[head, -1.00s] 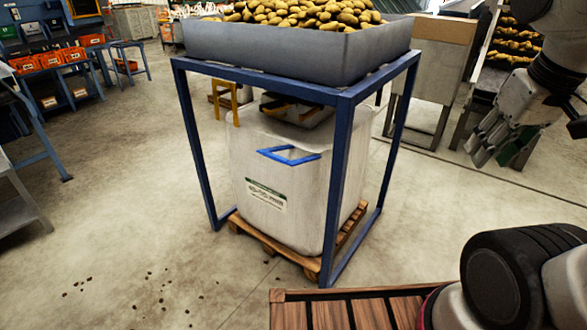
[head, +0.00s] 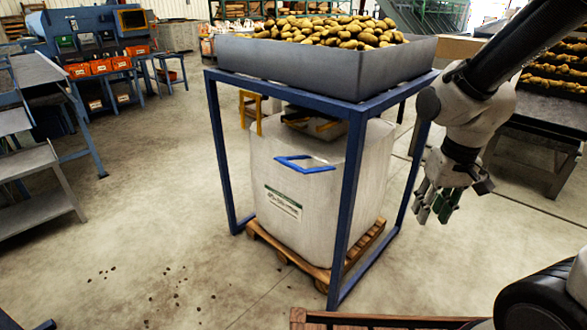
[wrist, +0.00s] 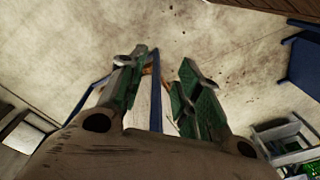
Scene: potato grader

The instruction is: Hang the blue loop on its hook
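The blue loop (head: 305,165) lies slack against the upper front of the large white bulk bag (head: 325,205). A yellow hook-like bracket (head: 252,108) shows at the bag's back left corner, under the blue frame (head: 352,190). Another yellow part (head: 327,127) shows near the bag's top; I cannot tell which is the loop's hook. My gripper (head: 437,205) hangs right of the frame, fingers downward, apart from the loop. In the wrist view its two green-padded fingers (wrist: 160,85) are spread with nothing held between them. A blue bar shows beyond the gap.
A grey bin of potatoes (head: 300,66) rests on the frame above the bag. The bag stands on a wooden pallet (head: 365,255). Blue posts stand at the frame's corners. A potato conveyor (head: 548,105) is at right. Floor at left is mostly clear.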

